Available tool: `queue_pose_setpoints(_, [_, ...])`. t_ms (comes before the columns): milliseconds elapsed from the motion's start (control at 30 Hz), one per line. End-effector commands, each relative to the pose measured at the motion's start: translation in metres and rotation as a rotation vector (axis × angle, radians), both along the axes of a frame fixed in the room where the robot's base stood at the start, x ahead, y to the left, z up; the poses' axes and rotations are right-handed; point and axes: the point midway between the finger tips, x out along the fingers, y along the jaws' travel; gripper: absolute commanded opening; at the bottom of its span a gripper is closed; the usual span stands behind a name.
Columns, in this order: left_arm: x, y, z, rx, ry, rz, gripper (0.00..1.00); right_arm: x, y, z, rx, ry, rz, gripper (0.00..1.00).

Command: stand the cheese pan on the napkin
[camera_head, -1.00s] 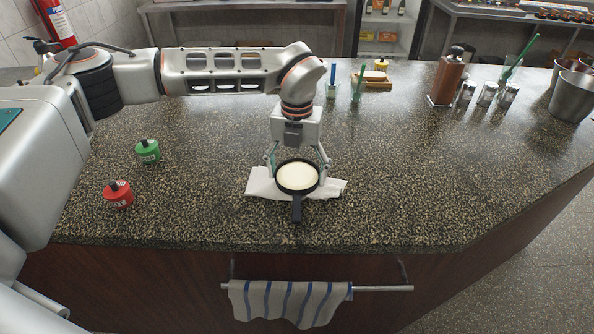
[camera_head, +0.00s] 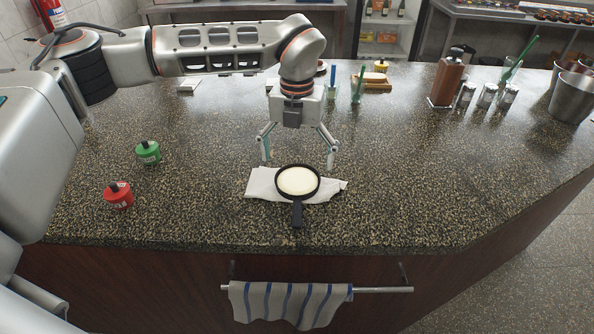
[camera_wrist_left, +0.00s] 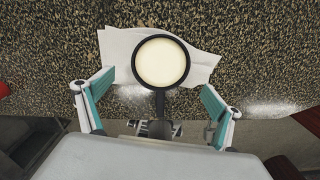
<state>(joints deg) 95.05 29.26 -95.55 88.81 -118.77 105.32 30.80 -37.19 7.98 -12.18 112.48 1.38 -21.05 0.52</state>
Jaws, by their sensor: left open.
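The cheese pan (camera_head: 297,181) is small, round and black, with pale cheese inside and a dark handle pointing to the counter's front edge. It rests on the white napkin (camera_head: 262,184), its handle reaching past the napkin's front edge. In the left wrist view the pan (camera_wrist_left: 161,62) lies over the napkin (camera_wrist_left: 119,50), between and ahead of the fingers. My left gripper (camera_head: 298,164) is open and empty, above and just behind the pan, with its fingers spread wide and apart from it. It also shows in the left wrist view (camera_wrist_left: 157,108). My right gripper is not in view.
A brown bottle (camera_head: 447,78), shakers (camera_head: 487,95) and metal buckets (camera_head: 571,94) stand at the right. A striped towel (camera_head: 290,303) hangs in front. The counter right of the napkin is clear.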

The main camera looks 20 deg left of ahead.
Motion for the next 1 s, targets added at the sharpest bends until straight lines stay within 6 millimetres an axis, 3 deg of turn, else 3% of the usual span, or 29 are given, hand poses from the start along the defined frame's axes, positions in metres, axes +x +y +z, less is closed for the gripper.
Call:
queue_pose_setpoints(200, [0.001,0.0,0.046,0.0,-0.003,0.0,0.93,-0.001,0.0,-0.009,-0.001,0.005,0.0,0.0])
queue_pose_setpoints(400, [0.001,0.0,0.072,0.0,-0.002,0.0,0.93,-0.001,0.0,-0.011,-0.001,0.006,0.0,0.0])
queue_pose_setpoints(1000, [0.0,0.0,0.08,0.0,0.001,-0.001,0.93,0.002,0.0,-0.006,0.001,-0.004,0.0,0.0])
